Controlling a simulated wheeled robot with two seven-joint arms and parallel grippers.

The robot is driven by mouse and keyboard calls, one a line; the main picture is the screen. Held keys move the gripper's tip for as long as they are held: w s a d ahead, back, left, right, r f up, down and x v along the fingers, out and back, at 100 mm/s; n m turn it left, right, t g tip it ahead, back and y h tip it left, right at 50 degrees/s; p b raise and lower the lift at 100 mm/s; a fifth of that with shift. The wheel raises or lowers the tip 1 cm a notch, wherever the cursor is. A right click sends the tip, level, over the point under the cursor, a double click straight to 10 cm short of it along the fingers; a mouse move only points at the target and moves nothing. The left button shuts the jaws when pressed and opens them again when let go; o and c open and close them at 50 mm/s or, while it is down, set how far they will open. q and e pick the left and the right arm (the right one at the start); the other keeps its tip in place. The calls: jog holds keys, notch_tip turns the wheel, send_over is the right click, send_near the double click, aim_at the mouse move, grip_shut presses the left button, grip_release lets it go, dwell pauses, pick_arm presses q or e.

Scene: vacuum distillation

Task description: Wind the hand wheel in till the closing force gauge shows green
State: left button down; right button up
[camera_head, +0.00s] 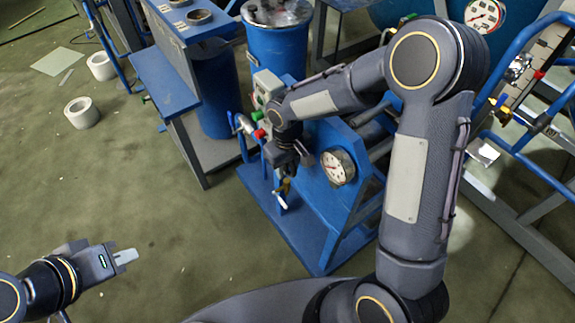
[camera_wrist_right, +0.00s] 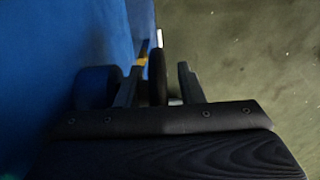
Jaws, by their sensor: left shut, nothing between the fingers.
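My right gripper (camera_wrist_right: 158,88) is at the front of a blue stand (camera_head: 312,215). In the right wrist view its two fingers are apart. A thin dark disc, apparently the hand wheel (camera_wrist_right: 157,72) seen edge-on, lies between them with a visible gap on each side. In the head view my right gripper (camera_head: 284,162) and forearm hide most of the wheel. A round white-faced gauge (camera_head: 338,167) sits on the stand to the right of the gripper. Its needle and colours are too small to read. My left gripper (camera_head: 125,257) is shut and empty over the floor, lower left.
A blue bench (camera_head: 165,85) and a blue drum (camera_head: 277,50) stand behind the blue stand. A blue tube frame (camera_head: 530,165) is at the right. White rolls (camera_head: 82,112) lie on the floor at the upper left. The floor between my left gripper and the stand is clear.

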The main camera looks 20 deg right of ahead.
jog(key=shift+c, duration=0.3)
grip_shut()
jog(key=t+b, duration=0.1)
jog(key=b, duration=0.3)
jog(key=shift+w+f+t+y, duration=0.1)
jog(key=shift+f+t+y, duration=0.2)
jog(key=shift+f+t, duration=0.1)
jog(key=shift+r+t+b, duration=0.25)
jog(key=shift+t+b, duration=0.15)
jog(key=shift+b, duration=0.35)
jog(key=shift+r, duration=0.15)
jog(key=shift+o, duration=0.3)
grip_release()
